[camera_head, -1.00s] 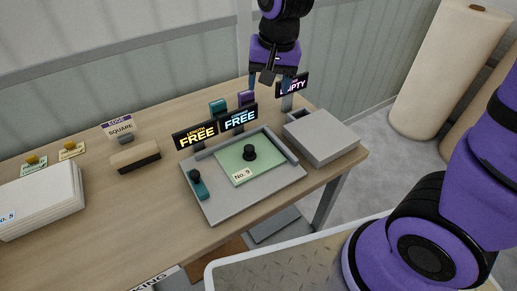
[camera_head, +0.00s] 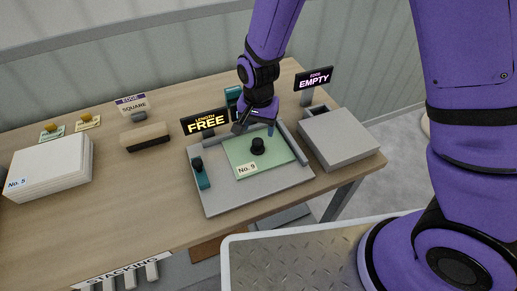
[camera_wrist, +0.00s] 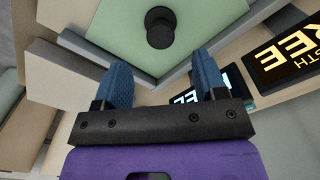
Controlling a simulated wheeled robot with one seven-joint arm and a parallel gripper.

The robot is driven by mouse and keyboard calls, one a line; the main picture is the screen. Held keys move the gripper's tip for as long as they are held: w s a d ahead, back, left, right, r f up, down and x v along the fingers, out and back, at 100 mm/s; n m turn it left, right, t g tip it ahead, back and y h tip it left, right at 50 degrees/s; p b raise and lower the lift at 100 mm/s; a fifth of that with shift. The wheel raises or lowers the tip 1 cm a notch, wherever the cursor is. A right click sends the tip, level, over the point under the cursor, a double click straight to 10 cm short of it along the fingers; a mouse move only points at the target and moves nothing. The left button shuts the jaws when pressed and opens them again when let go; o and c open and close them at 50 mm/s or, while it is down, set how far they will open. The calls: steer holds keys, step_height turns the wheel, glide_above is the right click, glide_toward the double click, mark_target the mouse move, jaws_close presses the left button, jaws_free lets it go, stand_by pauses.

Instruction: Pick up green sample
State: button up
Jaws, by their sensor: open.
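The green sample (camera_head: 243,150) is a flat green sheet labelled "No. 9" with a round black knob (camera_head: 257,145) on top. It lies in a grey tray (camera_head: 238,199) on the table. In the wrist view the green sample (camera_wrist: 110,30) and its knob (camera_wrist: 160,27) are beyond the fingertips. My gripper (camera_wrist: 163,67) is open, with two blue fingers and nothing between them. In the head view my gripper (camera_head: 254,127) is above the back edge of the sample, behind the knob. The wrist hides part of the signs behind the tray.
A grey box (camera_head: 340,140) stands at right, below an "EMPTY" sign (camera_head: 314,79). A "FREE" sign (camera_head: 205,122) stands behind the tray. A wooden block (camera_head: 146,137) and white stack (camera_head: 50,165) are left.

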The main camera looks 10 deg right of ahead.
mark_target(257, 141)
steer(key=shift+s+a+f, duration=0.1)
steer(key=shift+f, duration=1.6)
steer(key=shift+s+a+f, duration=0.1)
steer(key=shift+f, duration=1.55)
steer(key=c, duration=1.2)
steer(key=shift+r, duration=0.15)
